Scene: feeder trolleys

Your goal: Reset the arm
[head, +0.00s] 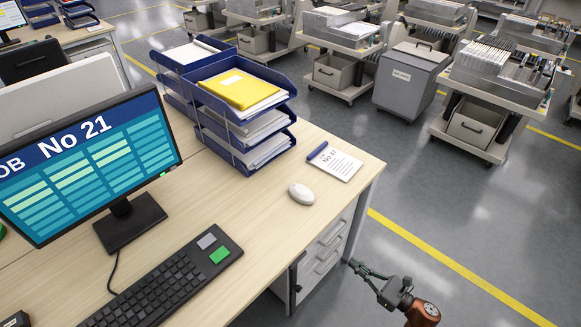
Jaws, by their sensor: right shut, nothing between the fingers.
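My right gripper (356,266) shows at the lower middle right in the head view. It is shut and empty, beside the desk's drawer unit (322,252) and over the grey floor. An orange and dark part of my right arm comes in from the bottom edge behind it. I cannot tell whether its fingertips touch the drawer unit. My left gripper is not in view.
The wooden desk (262,222) holds a monitor (85,165), keyboard (165,285), mouse (301,194), notepad (335,163) and stacked blue trays (243,125). Several feeder trolleys (500,85) and a grey bin (410,80) stand beyond. Floor right of the desk is clear.

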